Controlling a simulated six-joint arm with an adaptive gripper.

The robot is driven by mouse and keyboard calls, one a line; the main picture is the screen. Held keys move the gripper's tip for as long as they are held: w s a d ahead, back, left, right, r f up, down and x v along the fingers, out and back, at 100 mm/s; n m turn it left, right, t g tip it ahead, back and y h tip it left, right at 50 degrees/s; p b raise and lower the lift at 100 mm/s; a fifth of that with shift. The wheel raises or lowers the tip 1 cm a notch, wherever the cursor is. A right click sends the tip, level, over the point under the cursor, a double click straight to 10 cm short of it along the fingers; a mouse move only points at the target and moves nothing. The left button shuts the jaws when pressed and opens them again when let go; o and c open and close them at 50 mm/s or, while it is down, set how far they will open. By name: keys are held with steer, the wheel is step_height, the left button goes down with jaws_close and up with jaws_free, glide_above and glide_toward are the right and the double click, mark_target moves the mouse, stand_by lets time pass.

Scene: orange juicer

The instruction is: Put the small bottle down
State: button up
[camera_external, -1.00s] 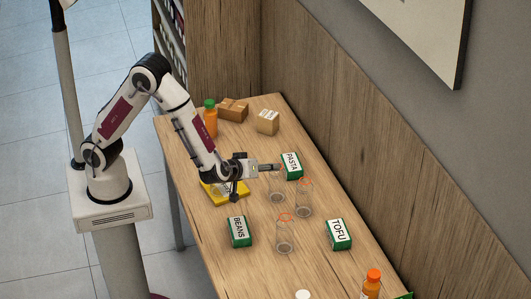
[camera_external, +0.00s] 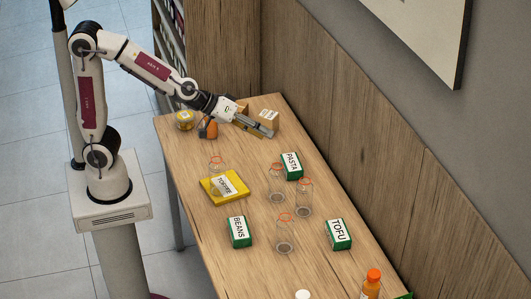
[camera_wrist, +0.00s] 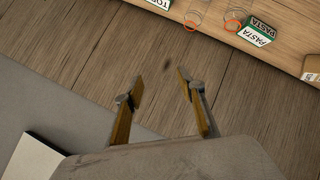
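Several clear bottles with orange rims stand on the table: one (camera_external: 277,186) by the PASTA box, one (camera_external: 304,200) to its right, one (camera_external: 285,235) nearer, and one (camera_external: 217,164) at the yellow TOFFEE box. I cannot tell whether that last one stands on the box or behind it, nor which is the small bottle. My gripper (camera_external: 269,123) is above the far end of the table, in front of the cardboard boxes. The wrist view shows its fingers (camera_wrist: 160,83) apart with nothing between them. Two orange rims (camera_wrist: 234,26) show at that view's top.
Green PASTA (camera_external: 292,166), BEANS (camera_external: 240,232) and TOFU (camera_external: 339,235) boxes and the yellow TOFFEE box (camera_external: 240,189) lie around the bottles. A cardboard box (camera_external: 266,117) is beside my gripper.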

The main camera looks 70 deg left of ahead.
steer(key=s+a+m+g+y, duration=0.1)
steer(key=s+a+m+g, duration=0.1)
steer(key=s+a, duration=0.6)
steer(key=s+a+f+m+g+y, duration=0.1)
steer(key=s+a+m+g+y, duration=0.1)
steer(key=s+a, duration=0.7)
steer(key=s+m, duration=0.1)
steer(key=s, duration=0.7)
steer(key=shift+s+a+g, duration=0.25)
steer(key=shift+a+g, duration=0.05)
steer(key=shift+g, duration=0.1)
steer(key=o, duration=0.6)
steer(key=shift+c, duration=0.2)
